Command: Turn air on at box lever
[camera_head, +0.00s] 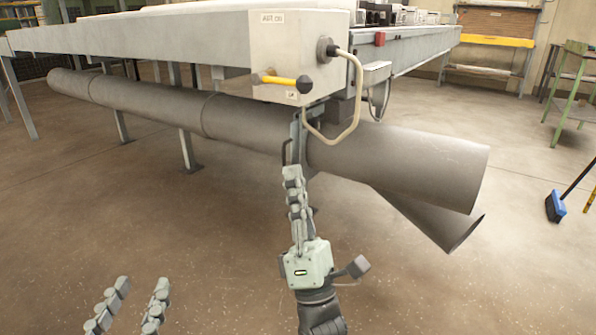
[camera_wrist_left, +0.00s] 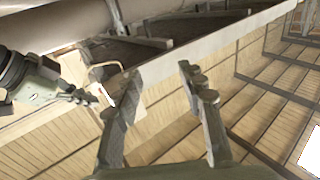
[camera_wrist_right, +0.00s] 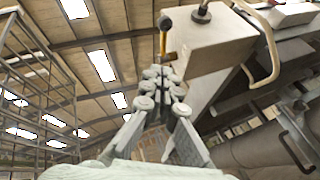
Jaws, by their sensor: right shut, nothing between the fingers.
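The pale box (camera_head: 292,45) is fixed at the end of the long bench. Its yellow lever (camera_head: 280,80) has a dark ball knob (camera_head: 304,84) and lies roughly level across the front face, knob to the right. My right gripper (camera_head: 292,172) is shut and empty, below the box, fingers pointing up. In the right wrist view its fingertips (camera_wrist_right: 160,72) appear just below the lever (camera_wrist_right: 163,45); I cannot tell whether they touch. My left gripper (camera_head: 142,283) is at lower left, far from the box; the left wrist view shows its fingers (camera_wrist_left: 160,75) apart and empty.
A beige hose (camera_head: 352,105) loops from the box's right side down past its underside. Large grey pipes (camera_head: 410,165) run beneath the bench (camera_head: 150,32). A blue broom (camera_head: 556,206) stands at the right. The floor in front is open.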

